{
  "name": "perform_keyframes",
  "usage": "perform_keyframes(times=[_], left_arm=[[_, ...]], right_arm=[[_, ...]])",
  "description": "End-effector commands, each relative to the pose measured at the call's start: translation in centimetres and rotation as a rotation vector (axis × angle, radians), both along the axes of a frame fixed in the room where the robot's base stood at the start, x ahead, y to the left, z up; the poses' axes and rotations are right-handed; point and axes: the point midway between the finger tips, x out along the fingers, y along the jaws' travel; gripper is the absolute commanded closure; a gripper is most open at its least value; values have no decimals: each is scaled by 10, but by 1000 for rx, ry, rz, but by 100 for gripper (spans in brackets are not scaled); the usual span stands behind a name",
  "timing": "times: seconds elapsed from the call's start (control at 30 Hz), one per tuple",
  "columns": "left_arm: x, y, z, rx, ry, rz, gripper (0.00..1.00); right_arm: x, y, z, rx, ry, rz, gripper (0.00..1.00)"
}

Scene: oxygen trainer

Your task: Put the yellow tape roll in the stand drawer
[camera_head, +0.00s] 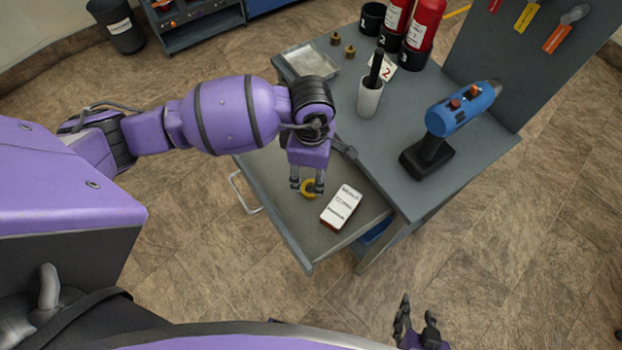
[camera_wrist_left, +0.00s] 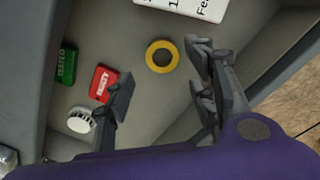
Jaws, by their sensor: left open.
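The yellow tape roll (camera_head: 308,188) lies in the pulled-out stand drawer (camera_head: 287,222), partly hidden by my left gripper in the head view. In the left wrist view the tape roll (camera_wrist_left: 151,57) is a yellow ring with a dark centre, flat on the drawer floor. My left gripper (camera_head: 308,191) is over the drawer, pointing down, open and empty. In the left wrist view its fingers (camera_wrist_left: 162,72) stand on either side of the roll's near edge, apart from it. My right gripper (camera_head: 418,318) is at the bottom of the head view, away from the stand, with its fingers apart.
A white labelled box (camera_head: 341,207) lies beside the roll. The left wrist view also shows a red item (camera_wrist_left: 103,82), a green item (camera_wrist_left: 66,64) and a white round cap (camera_wrist_left: 80,120) in the drawer.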

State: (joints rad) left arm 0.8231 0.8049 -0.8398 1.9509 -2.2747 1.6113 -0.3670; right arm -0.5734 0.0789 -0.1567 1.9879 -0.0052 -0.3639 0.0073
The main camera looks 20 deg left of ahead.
Motion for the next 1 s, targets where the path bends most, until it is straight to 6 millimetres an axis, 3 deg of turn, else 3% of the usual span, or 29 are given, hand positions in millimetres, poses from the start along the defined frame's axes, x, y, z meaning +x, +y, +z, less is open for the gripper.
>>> perform_keyframes(times=[0.2,0.37,0.87,0.93,1.0], left_arm=[[1,0,41,-1,-2,-1,49],[0,0,55,0,0,0,49],[-1,0,57,-1,3,1,49],[-7,-7,53,-28,22,4,49],[-26,-27,45,-110,78,19,49]], right_arm=[[-1,0,1,1,1,0,60],[-3,0,1,2,5,-1,60],[-3,1,0,3,6,0,60],[-3,1,0,2,6,0,60],[-3,1,0,2,6,0,60]])
